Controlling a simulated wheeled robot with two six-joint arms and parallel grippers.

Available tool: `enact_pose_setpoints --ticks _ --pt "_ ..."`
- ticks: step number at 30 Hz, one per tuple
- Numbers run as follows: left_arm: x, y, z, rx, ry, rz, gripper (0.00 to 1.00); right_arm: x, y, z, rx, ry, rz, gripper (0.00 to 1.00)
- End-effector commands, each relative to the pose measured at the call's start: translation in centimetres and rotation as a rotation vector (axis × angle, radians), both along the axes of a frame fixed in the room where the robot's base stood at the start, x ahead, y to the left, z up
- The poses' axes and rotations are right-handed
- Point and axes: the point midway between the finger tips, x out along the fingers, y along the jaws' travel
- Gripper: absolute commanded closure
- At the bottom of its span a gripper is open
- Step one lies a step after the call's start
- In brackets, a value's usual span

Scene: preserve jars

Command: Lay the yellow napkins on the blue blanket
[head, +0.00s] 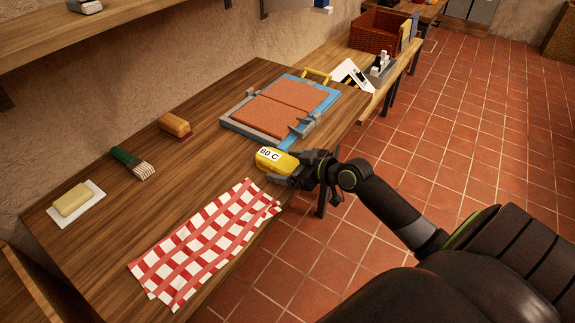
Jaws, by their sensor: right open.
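I see no yellow napkins and no blue blanket in the head view. A yellow block-like thing (270,160) with a white label reading "60 C" is at my right gripper (299,168). My right gripper is open, low by the table's right edge, beyond the checked cloth. Its fingers partly hide the yellow thing, and I cannot tell whether they touch it. My left gripper is out of view.
The wooden table (100,215) also bears a blue-and-grey frame (325,103) with reddish tiles, a brown-and-red brush (175,126), a green-handled brush (132,163) and a soap bar (73,199) on a white sheet. A red-brown basket (376,32) stands farther back. Tiled floor lies to the right.

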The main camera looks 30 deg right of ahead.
Motion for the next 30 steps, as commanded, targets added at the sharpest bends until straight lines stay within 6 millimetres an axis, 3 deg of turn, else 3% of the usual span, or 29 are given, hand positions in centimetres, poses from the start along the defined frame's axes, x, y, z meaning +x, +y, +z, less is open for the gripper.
enact_pose_setpoints --ticks 7,21,30 --pt "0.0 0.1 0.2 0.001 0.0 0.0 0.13 -0.6 -0.4 0.4 -0.005 0.001 0.001 0.17" --pt "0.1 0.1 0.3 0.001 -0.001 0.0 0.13 -7.3 -3.1 3.4 -0.006 0.003 0.002 0.17" --pt "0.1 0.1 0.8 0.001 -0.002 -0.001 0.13 -9.9 -4.1 4.6 -0.002 0.001 0.001 0.17"
